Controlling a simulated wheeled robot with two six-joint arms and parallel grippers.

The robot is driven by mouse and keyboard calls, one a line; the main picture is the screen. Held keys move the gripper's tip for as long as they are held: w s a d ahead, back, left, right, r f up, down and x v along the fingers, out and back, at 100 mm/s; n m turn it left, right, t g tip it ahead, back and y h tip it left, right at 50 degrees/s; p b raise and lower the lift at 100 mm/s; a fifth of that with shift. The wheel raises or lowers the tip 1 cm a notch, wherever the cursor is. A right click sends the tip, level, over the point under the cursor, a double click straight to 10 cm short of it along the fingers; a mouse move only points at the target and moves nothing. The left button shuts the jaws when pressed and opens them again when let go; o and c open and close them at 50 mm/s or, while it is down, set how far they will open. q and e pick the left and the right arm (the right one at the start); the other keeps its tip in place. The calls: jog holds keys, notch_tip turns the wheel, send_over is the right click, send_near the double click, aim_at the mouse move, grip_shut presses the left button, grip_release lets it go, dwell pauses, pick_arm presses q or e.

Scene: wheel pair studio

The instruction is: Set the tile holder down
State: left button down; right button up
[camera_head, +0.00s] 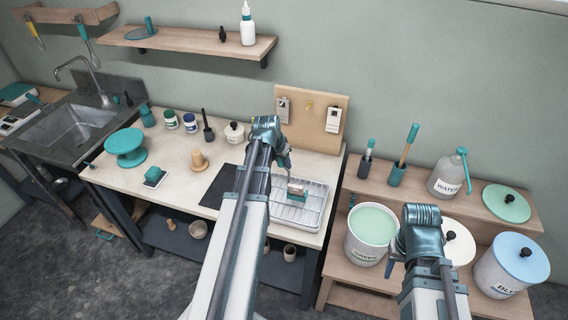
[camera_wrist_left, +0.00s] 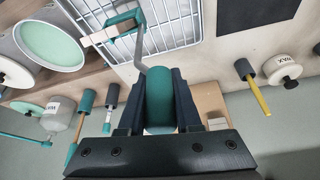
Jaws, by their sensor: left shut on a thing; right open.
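The tile holder has a thick teal handle (camera_wrist_left: 160,100), a bent grey rod and a teal bracket at its end. My left gripper (camera_wrist_left: 160,88) is shut on the handle. In the head view the left gripper (camera_head: 284,160) is over the worktable's right end, and the tile holder (camera_head: 297,189) hangs over the wire rack tray (camera_head: 316,213). A pale tile (camera_wrist_left: 110,28) sits at the bracket. I cannot tell whether the holder touches the rack. My right gripper (camera_head: 390,268) is open and empty beside the green bucket.
A dark mat (camera_head: 219,186) lies left of the tray. The green bucket (camera_head: 370,232), white-lidded bucket (camera_head: 455,240) and blue bucket (camera_head: 508,268) stand on the right. A WAX pot (camera_head: 234,133) stands at the table's back.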

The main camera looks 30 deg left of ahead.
pick_arm(q)
jog(key=shift+f, duration=0.1)
jog(key=c, duration=0.6)
grip_release()
jog(key=shift+p+v, duration=0.75)
jog(key=shift+v, duration=0.05)
jog(key=p+v, duration=0.9)
jog(key=v, duration=0.1)
jog(key=shift+r+p, duration=0.3)
